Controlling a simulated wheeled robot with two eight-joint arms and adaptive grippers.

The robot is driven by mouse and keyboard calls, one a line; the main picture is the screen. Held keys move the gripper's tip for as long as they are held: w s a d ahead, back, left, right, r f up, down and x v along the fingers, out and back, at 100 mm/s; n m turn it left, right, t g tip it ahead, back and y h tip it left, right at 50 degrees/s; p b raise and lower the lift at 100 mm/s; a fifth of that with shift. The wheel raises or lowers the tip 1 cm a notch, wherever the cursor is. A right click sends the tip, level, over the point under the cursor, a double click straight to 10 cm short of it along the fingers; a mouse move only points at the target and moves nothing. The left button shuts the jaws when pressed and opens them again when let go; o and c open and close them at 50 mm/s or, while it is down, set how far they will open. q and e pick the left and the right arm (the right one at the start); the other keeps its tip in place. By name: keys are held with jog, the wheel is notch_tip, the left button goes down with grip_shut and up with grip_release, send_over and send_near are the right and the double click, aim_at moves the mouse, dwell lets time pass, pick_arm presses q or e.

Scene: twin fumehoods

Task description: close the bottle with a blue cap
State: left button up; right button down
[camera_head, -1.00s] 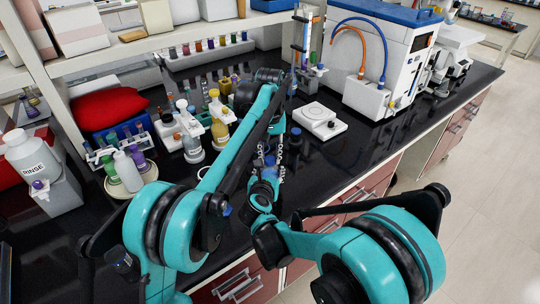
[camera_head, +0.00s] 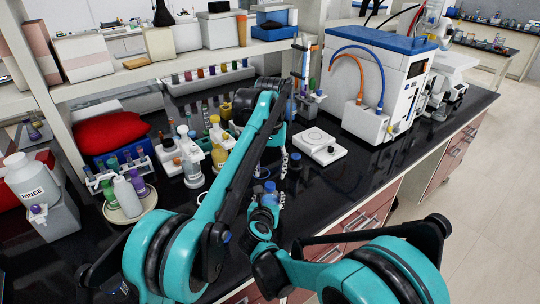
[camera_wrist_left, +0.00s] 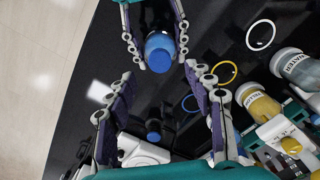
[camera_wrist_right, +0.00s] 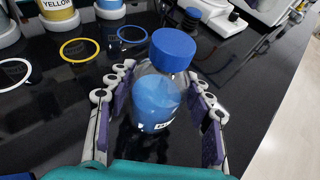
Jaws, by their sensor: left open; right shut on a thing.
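The bottle (camera_wrist_right: 152,108) is clear, with blue liquid and a label partly hidden. It stands between the fingers of my right gripper (camera_wrist_right: 160,95), which is shut on its body. The blue cap (camera_wrist_right: 173,49) sits over the bottle's mouth; I cannot tell whether it is tight. The cap also shows in the left wrist view (camera_wrist_left: 160,52). My left gripper (camera_wrist_left: 160,75) is open and empty, its fingertips spread just short of the cap. In the head view the cap (camera_head: 270,186) shows beside my left forearm, which partly hides the left gripper.
A dark blue-capped bottle (camera_head: 295,160) stands nearby, in front of a white balance (camera_head: 319,146). Coloured rings (camera_wrist_right: 79,50) mark the black bench, with labelled bottles near them. A white machine (camera_head: 385,85) stands at the back right. A rinse bottle (camera_head: 30,180) is at the left.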

pick_arm(q)
notch_tip(320, 180, up, 7)
dwell(0.3)
pick_arm(e)
jog(key=c, duration=0.6)
grip_release()
jog(key=v, duration=1.2)
